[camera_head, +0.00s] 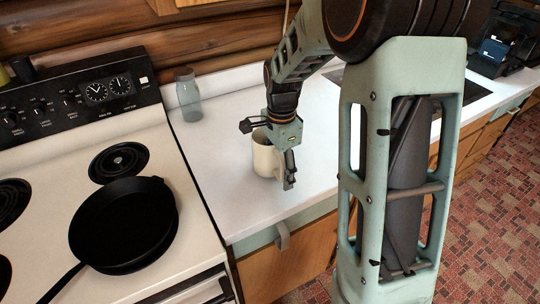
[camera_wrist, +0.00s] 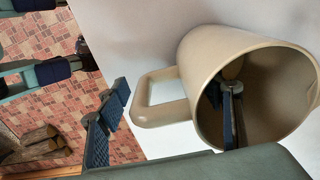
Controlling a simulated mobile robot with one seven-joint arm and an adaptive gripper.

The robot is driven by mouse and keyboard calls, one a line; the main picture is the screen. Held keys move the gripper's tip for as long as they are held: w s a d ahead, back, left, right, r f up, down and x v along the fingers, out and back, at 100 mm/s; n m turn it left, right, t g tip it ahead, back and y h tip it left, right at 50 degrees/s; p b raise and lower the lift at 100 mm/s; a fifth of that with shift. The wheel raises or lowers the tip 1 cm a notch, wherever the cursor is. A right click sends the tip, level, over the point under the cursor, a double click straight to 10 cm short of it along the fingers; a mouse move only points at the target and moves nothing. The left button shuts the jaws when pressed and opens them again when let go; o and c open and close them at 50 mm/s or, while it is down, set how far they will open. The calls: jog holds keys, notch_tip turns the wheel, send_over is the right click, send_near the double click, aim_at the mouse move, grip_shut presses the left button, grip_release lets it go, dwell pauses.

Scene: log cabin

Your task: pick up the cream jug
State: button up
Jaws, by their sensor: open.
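The cream jug (camera_head: 264,158) stands upright on the white counter in the head view, below my gripper (camera_head: 280,160). In the wrist view the jug (camera_wrist: 192,62) shows its open mouth and its squared handle, which points left. My gripper (camera_wrist: 172,105) is open there. One finger reaches into the jug's mouth and the other is outside, beyond the handle. The jug wall and handle lie between the fingers, with no clear contact. In the head view the inner fingertip is hidden by the jug.
A glass bottle (camera_head: 188,95) stands at the back of the counter (camera_head: 225,95). A stove with a black frying pan (camera_head: 124,224) is to the left. The counter's front edge is close to the jug. Counter left of the jug is clear.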

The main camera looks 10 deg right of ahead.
jog(key=shift+c, duration=0.5)
jog(key=c, duration=1.5)
jog(key=shift+r, duration=0.2)
